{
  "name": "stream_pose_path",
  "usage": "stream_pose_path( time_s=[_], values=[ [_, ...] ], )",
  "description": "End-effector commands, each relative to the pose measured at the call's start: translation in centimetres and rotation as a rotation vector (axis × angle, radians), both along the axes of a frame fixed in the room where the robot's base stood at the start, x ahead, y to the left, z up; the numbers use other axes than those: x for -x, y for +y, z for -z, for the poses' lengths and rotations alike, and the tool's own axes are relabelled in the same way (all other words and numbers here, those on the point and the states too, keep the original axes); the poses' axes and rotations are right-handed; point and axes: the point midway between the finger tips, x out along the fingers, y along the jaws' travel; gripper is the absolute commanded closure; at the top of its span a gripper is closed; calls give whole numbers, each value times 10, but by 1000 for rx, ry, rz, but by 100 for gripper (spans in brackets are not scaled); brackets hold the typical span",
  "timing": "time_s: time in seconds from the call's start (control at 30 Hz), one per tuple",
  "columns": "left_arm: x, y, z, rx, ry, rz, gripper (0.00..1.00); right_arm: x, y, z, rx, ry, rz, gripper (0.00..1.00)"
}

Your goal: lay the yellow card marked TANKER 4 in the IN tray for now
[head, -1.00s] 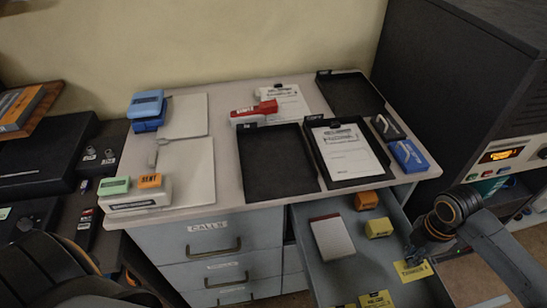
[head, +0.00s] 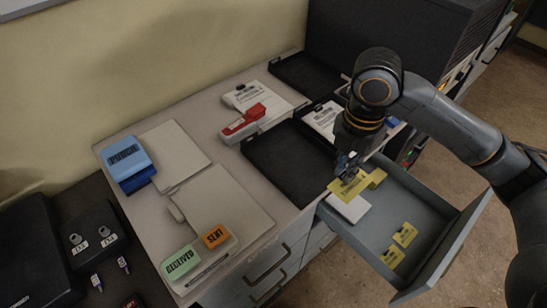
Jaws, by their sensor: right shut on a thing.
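My right gripper (head: 348,168) is shut on a yellow card (head: 350,186), held above the front edge of the desk, near the open drawer. Its print is too small to read. An empty black tray (head: 283,165) lies on the desk to the left of the gripper. Another black tray (head: 305,77) is at the back by the wall. A third tray with a printed white sheet (head: 322,119) is partly hidden behind my right arm. I cannot read which tray is marked IN. My left gripper is not in view.
The open grey drawer (head: 433,212) holds two yellow cards (head: 405,234) (head: 392,257), a white pad (head: 349,208) and a yellow block (head: 377,177).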

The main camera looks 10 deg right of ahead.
Motion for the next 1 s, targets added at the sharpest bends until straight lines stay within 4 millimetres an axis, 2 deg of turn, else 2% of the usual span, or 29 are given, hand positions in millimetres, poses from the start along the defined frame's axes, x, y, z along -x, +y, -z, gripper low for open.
stream_pose_path(
  time_s=[0.3, 0.4, 0.6, 0.93, 1.0],
  values=[
    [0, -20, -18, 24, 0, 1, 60, -60, 26, 26, -1, 4, 1, 100],
    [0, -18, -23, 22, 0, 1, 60, -80, 35, 36, -1, 3, 0, 100],
    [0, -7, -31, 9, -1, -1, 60, -108, 45, 74, 1, 4, 2, 100],
    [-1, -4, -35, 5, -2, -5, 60, -126, 52, 99, 0, 2, 0, 100],
    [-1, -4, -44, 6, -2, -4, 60, -124, 51, 109, 2, 6, 1, 100]
  ],
)
